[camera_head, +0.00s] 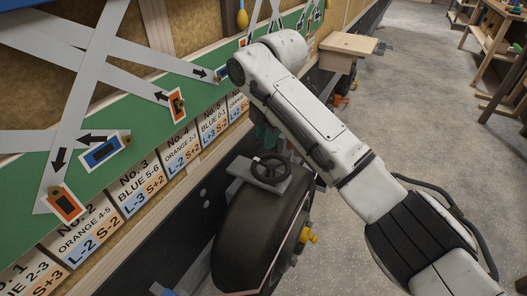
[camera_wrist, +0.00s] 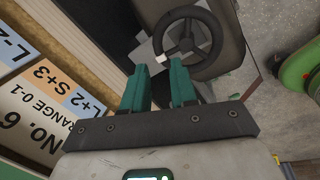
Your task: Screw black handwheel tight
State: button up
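The black handwheel (camera_head: 270,172) sits on a grey bracket (camera_head: 240,169) on top of the black wheel fender in the head view. In the wrist view the handwheel (camera_wrist: 187,44) shows its round rim, spokes and hub at the top centre. My gripper (camera_wrist: 161,72) has two teal fingers set apart with a gap between them, and nothing is held in that gap. The fingertips point toward the near rim of the handwheel; I cannot tell whether they touch it. In the head view the teal fingers (camera_head: 266,134) show just behind the handwheel, partly hidden by my arm.
A green board (camera_head: 150,136) with white strips and number labels runs along the trailer side at left. A wooden box (camera_head: 344,48) stands behind my arm. Wooden shelving (camera_head: 497,50) is at far right. A green rounded object (camera_wrist: 300,72) shows right in the wrist view. Grey floor is open at right.

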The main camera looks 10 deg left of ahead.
aim_at(262, 157)
jog(key=f, duration=0.4)
jog(key=w+a+f, duration=0.1)
jog(key=f, duration=0.2)
grip_shut()
